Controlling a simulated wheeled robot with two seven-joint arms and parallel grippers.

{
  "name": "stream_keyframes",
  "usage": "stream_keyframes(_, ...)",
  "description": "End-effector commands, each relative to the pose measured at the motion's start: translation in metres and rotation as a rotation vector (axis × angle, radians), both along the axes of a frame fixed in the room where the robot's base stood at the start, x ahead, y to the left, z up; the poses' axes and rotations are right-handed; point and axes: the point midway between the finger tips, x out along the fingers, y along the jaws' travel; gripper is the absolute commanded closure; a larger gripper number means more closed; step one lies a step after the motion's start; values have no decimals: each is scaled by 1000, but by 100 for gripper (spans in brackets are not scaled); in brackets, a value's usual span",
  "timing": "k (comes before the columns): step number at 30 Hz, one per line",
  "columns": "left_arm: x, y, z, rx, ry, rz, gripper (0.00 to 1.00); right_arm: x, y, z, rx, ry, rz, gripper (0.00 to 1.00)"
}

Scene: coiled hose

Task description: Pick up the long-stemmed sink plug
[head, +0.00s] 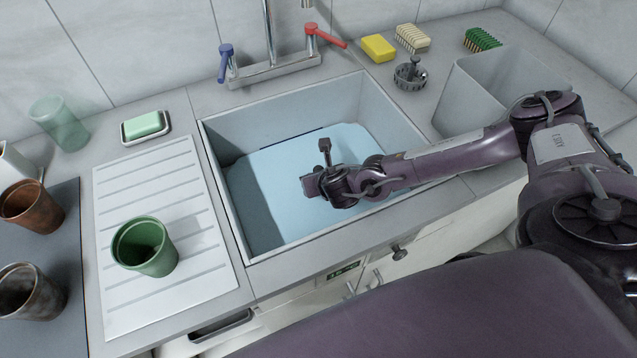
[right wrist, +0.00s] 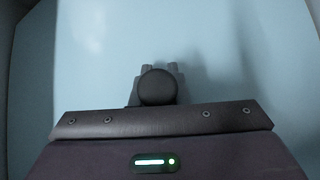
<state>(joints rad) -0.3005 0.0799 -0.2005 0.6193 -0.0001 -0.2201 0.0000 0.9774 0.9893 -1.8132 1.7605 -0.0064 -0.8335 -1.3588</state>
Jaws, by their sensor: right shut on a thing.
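My right gripper (head: 312,187) reaches over the light-blue inside of the sink (head: 262,180). In the right wrist view the gripper (right wrist: 157,74) is shut on the sink plug, whose round black knob (right wrist: 157,88) sits between the grey fingers. The plug's stem and lower end are hidden under the knob and the gripper. In the head view I cannot make out the plug, as the gripper covers it. I cannot tell whether the plug touches the sink bottom. My left gripper is not in view.
The tap (head: 270,65) with blue and red levers stands behind the sink. A strainer (head: 410,76), yellow sponge (head: 378,48), brushes and a grey bin (head: 500,85) are at right. A green cup (head: 145,246) stands on the drainboard (head: 190,270) at left.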

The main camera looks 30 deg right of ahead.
Motion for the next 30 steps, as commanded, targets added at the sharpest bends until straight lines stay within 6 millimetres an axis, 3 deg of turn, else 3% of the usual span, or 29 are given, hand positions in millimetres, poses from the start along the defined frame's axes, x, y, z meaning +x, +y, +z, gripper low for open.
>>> stream_keyframes(8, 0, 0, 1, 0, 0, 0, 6, 2, -1, 6, 1, -6, -4, 100)
stream_keyframes(14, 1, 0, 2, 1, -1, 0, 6, 2, -1, 28, 2, -6, -4, 100)
stream_keyframes(30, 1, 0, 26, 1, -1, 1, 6, 2, 0, 161, 1, -8, -1, 100)
